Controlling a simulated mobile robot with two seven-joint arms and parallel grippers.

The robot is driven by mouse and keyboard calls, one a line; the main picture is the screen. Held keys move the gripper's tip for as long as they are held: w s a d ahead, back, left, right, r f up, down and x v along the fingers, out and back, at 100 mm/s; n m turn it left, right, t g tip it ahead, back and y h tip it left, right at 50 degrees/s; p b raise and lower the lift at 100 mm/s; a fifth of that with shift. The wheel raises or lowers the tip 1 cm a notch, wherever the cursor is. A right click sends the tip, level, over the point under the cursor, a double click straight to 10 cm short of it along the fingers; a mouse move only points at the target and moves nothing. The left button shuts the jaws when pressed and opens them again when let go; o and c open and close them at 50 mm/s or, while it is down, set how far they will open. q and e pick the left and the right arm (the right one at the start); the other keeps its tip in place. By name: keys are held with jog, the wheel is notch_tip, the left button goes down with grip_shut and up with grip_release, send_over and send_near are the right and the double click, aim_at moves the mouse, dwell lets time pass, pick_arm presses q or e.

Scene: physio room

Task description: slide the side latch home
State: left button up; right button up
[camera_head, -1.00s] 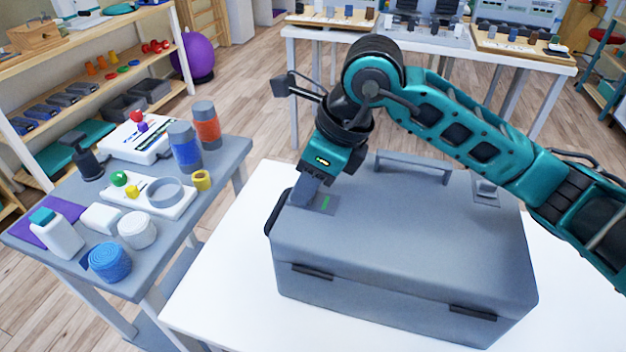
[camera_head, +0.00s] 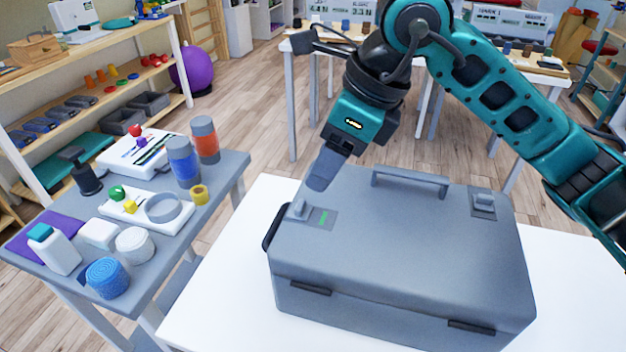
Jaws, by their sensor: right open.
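A grey case (camera_head: 400,245) stands closed on a white table, with a handle (camera_head: 410,182) on its lid. A side latch (camera_head: 300,208) sits on a plate at the lid's left end, with a green mark (camera_head: 324,217) showing beside it. A second latch (camera_head: 483,201) is at the lid's right end; no green mark is visible there. My left gripper is not in view.
A grey side table (camera_head: 215,170) at left holds tape rolls, bottles, a white tray and a purple cloth. The white table (camera_head: 225,275) is clear around the case. Shelves stand at far left; another table is behind.

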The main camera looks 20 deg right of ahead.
jog(key=v, duration=0.4)
jog(key=shift+d+r, duration=0.1)
jog(key=shift+r, duration=0.15)
jog(key=shift+s+f, duration=0.1)
